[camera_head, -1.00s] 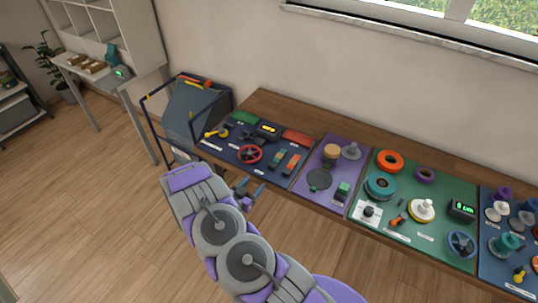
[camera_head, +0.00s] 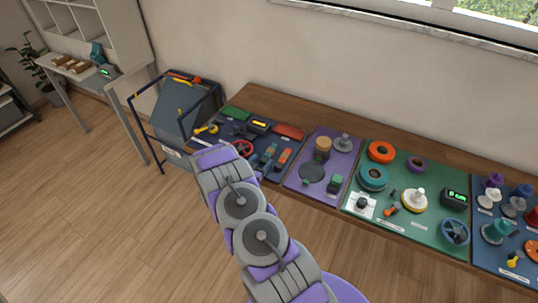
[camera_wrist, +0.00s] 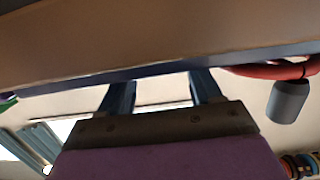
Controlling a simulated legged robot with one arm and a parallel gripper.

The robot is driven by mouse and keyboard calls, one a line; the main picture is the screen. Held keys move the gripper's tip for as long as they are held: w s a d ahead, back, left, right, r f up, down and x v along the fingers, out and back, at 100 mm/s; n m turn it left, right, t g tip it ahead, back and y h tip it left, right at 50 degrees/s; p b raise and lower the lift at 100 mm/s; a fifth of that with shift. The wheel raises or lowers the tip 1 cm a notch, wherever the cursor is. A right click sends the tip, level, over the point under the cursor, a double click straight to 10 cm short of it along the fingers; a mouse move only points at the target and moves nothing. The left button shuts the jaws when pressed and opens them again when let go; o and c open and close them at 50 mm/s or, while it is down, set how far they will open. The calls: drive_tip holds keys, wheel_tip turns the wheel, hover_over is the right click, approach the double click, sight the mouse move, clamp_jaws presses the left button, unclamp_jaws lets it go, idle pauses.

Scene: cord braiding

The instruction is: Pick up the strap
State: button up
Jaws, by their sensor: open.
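I cannot make out anything that is clearly a strap in either view. My gripper (camera_head: 266,158) is at the front of the dark blue mat (camera_head: 232,150) in the head view, overlapping the red handwheel (camera_head: 243,147) and small orange-and-grey parts (camera_head: 284,157). In the wrist view its two blue fingers (camera_wrist: 162,92) are apart, with nothing visible between them. A wide brown board edge crosses the top of that view, and part of a red ring (camera_wrist: 265,71) with a grey cylinder (camera_wrist: 287,101) shows at the right.
The wooden bench (camera_head: 265,100) runs along the wall. A purple mat (camera_head: 345,160), a green mat (camera_head: 430,232) and another blue mat at the right hold several parts. A dark framed bin (camera_head: 185,110) stands left of the bench. The floor in front is clear.

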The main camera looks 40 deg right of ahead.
sight(266, 156)
drive_tip(key=b+x, duration=0.1)
drive_tip(key=x, duration=0.4)
drive_tip(key=shift+s+r, duration=0.1)
drive_tip(key=shift+r, duration=0.05)
drive_tip(key=c, duration=1.1)
